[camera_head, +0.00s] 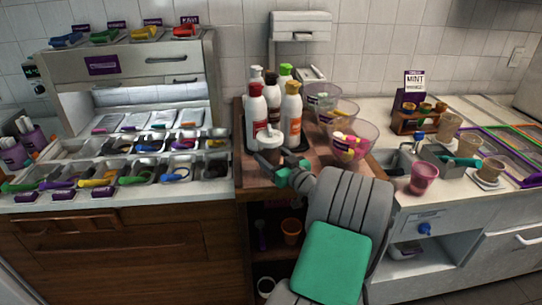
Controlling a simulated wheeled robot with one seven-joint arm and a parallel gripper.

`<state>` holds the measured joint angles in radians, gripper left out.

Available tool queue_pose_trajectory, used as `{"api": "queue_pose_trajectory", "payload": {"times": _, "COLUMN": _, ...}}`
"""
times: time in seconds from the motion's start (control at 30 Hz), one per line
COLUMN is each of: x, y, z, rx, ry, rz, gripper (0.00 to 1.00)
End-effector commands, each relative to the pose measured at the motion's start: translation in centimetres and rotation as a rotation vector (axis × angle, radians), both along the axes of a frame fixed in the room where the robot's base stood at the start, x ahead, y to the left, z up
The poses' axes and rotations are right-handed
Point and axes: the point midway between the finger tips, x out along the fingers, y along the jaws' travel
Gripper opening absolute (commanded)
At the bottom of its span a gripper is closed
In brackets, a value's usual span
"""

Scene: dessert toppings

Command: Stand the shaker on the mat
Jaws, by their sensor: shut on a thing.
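The shaker (269,139) shows as a small item with a white top, in front of the bottles on the brown wooden counter. My gripper (281,173), with green parts, is at its lower right and is shut on it. The lower part of the shaker and the contact with the fingers are partly hidden. I cannot tell whether its base touches the surface. A dark mat (296,149) appears under the bottles, directly behind and beside the shaker; much of it is covered.
Clear bowls (352,143) stand to the right. Metal topping trays (130,172) fill the left counter. A pink cup (423,178) and beige cups (449,127) stand on the right counter.

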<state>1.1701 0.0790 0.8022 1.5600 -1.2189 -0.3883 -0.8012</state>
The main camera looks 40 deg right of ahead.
Motion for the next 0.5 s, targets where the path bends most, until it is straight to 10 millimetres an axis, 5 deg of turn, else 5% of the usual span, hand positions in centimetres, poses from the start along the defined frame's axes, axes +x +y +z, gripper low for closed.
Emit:
{"api": "queue_pose_trajectory", "payload": {"times": 0.3, "x": 0.0, "y": 0.0, "z": -0.02, "rx": 0.0, "ry": 0.0, "rz": 0.0, "gripper": 0.87}}
{"api": "queue_pose_trajectory", "payload": {"times": 0.5, "x": 0.0, "y": 0.01, "z": 0.03, "rx": 0.0, "ry": 0.0, "rz": 0.0, "gripper": 0.87}}
